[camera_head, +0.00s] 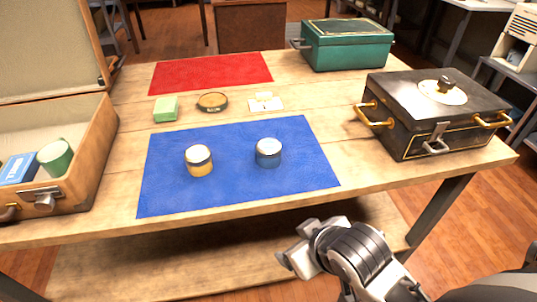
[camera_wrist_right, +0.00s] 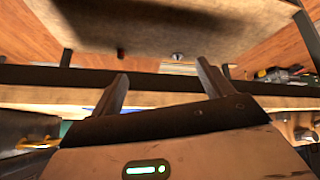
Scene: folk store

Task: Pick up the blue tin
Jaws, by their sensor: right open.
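The blue tin (camera_head: 268,153) stands upright on the blue mat (camera_head: 225,196), right of the mat's middle. It is a short round tin with a pale lid. A similar yellow tin (camera_head: 199,161) stands to its left on the same mat. My right gripper (camera_head: 290,258) is low in front of the table's near edge, apart from the blue tin. In the right wrist view its two fingers (camera_wrist_right: 163,85) are spread with nothing between them. My left gripper is in neither view.
An open case (camera_head: 95,150) holding a green cylinder (camera_head: 55,158) and a blue box (camera_head: 18,168) is at left. A black box (camera_head: 410,135) with brass handles stands at right, a green box (camera_head: 346,50) behind. A red mat (camera_head: 212,72) lies at the back.

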